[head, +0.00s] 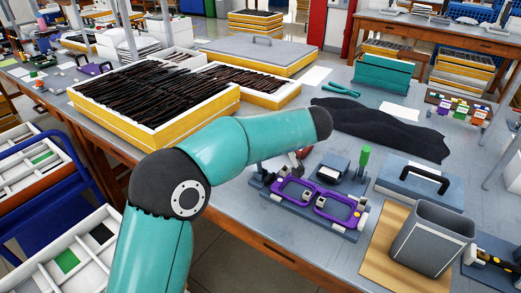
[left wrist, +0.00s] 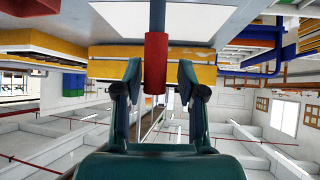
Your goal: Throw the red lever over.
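In the left wrist view the red lever grip (left wrist: 156,62) hangs on a grey-blue shaft between the two fingers of my left gripper (left wrist: 161,78). The fingers are apart, with the grip nearer the left one in the picture. I see a gap on the right side; contact on the left is unclear. A small reddish part (head: 303,153), probably the lever, shows below the arm's end, beside the fixture holding a purple eyeglass frame (head: 318,200). My right gripper is not seen.
A green-handled post (head: 364,158) stands right of the lever. A grey bin (head: 437,238) sits on a wooden board at the front right. A dark cloth (head: 385,128) lies behind. Trays of dark frames (head: 150,128) stand left of the arm.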

